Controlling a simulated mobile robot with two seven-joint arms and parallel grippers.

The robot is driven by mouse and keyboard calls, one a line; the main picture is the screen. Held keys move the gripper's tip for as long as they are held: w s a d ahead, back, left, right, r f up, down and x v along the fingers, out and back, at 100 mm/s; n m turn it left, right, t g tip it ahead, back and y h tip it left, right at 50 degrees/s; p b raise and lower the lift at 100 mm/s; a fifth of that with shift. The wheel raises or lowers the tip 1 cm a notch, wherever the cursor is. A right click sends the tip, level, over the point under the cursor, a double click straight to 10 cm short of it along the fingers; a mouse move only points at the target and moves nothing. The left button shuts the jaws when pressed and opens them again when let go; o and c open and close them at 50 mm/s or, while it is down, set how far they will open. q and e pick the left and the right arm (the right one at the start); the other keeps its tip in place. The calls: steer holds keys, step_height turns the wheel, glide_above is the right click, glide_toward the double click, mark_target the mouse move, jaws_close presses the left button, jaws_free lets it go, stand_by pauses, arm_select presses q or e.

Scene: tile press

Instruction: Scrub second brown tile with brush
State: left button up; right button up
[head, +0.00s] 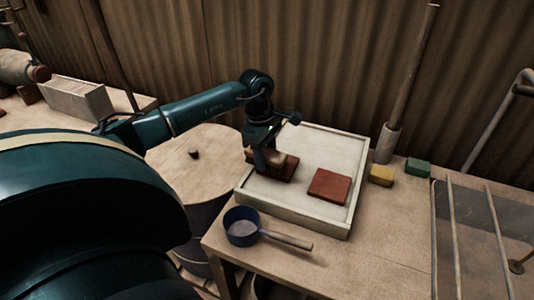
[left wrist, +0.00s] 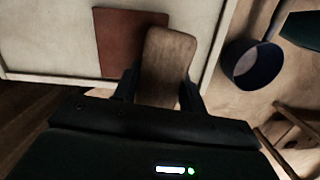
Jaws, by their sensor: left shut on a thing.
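My left gripper (head: 266,148) is shut on a brush with a wooden back (head: 272,158). The brush is over the left red-brown tile (head: 289,170) and covers part of it. The bristles are hidden, and I cannot tell whether they touch the tile. In the left wrist view the brush back (left wrist: 168,58) juts out between the fingers, overlapping the tile (left wrist: 125,40). A second, redder brown tile (head: 328,186) lies flat to the right, uncovered. Both tiles are in a shallow pale tray (head: 292,212) on the wooden table. My right gripper is not in view.
A blue pan (head: 240,226) with a wooden handle stands before the tray. A yellow block (head: 381,176), a green block (head: 418,167) and a tall pole in a holder (head: 388,143) are to the right. Metal bars (head: 455,230) edge the far right.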

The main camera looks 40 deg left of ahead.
arm_select(q)
steer(key=shift+r, duration=0.55)
steer(key=shift+r+p, duration=0.75)
steer(key=shift+r, duration=0.1)
steer(key=shift+r+p, duration=0.9)
steer(key=shift+r, duration=0.45)
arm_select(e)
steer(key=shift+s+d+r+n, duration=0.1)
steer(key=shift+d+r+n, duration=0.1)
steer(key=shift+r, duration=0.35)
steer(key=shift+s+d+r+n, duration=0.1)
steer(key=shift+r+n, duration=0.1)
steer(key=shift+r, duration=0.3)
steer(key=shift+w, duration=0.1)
